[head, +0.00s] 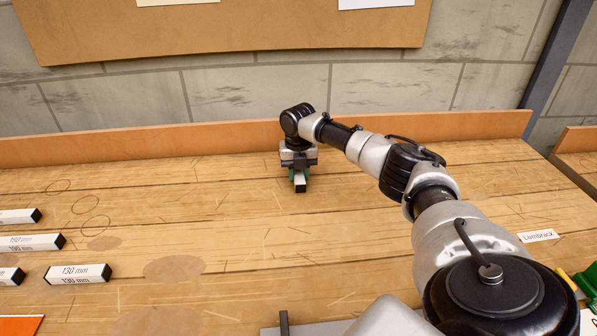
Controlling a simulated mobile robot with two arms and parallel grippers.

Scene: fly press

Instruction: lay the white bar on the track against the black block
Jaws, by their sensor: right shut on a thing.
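My right gripper (299,180) is over the far middle of the bench, pointing down. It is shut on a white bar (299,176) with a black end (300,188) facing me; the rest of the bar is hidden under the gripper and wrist. I cannot tell whether the bar touches the bench. Neither the track nor the black block can be made out for certain. A dark upright piece (284,322) beside a grey plate (268,332) is cut off at the bottom edge. My left gripper is not in view.
Several white bars with black ends lie at the left, one marked 130 mm (77,274) and one 190 mm (33,242). A small card (538,235) and a green object (588,284) are at the right. A wooden ledge (150,144) runs along the back. The bench middle is clear.

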